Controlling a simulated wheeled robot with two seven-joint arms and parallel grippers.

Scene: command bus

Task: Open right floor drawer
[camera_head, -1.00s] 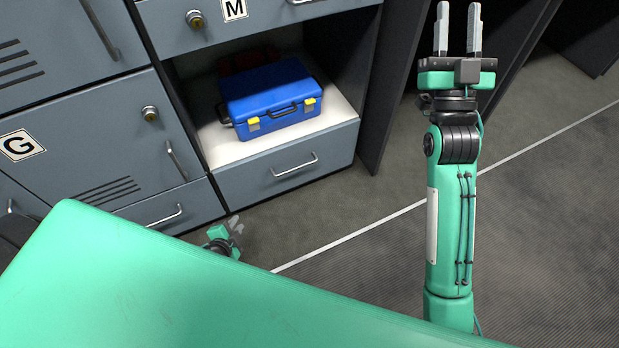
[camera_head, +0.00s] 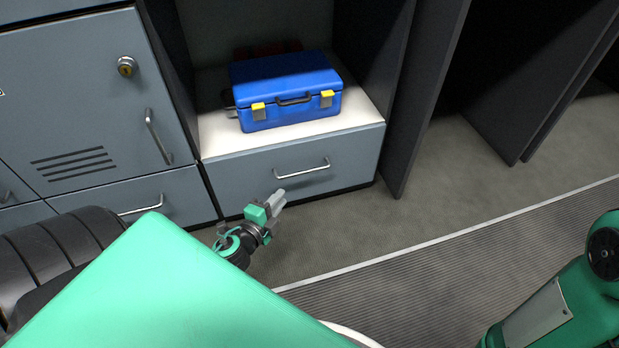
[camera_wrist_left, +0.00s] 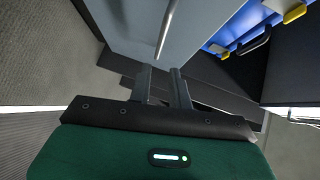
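The right floor drawer (camera_head: 240,181) is a grey-blue front under the white shelf, and it is shut. Its silver bar handle (camera_head: 302,168) runs across the front. My left gripper (camera_head: 279,200) is low in front of the drawer, below and left of the handle. In the left wrist view the drawer front (camera_wrist_left: 125,25) and handle (camera_wrist_left: 167,30) lie ahead of the fingers. The left fingers (camera_wrist_left: 161,82) are parted with nothing between them, apart from the handle. My right gripper is out of the head view; only part of that arm shows at the right edge.
A blue toolbox (camera_head: 284,92) with yellow latches stands on the white shelf (camera_head: 222,137) above the drawer. Another floor drawer (camera_head: 165,198) is to the left. A dark upright panel (camera_head: 415,95) stands right of the drawer. The floor (camera_head: 450,175) in front is clear.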

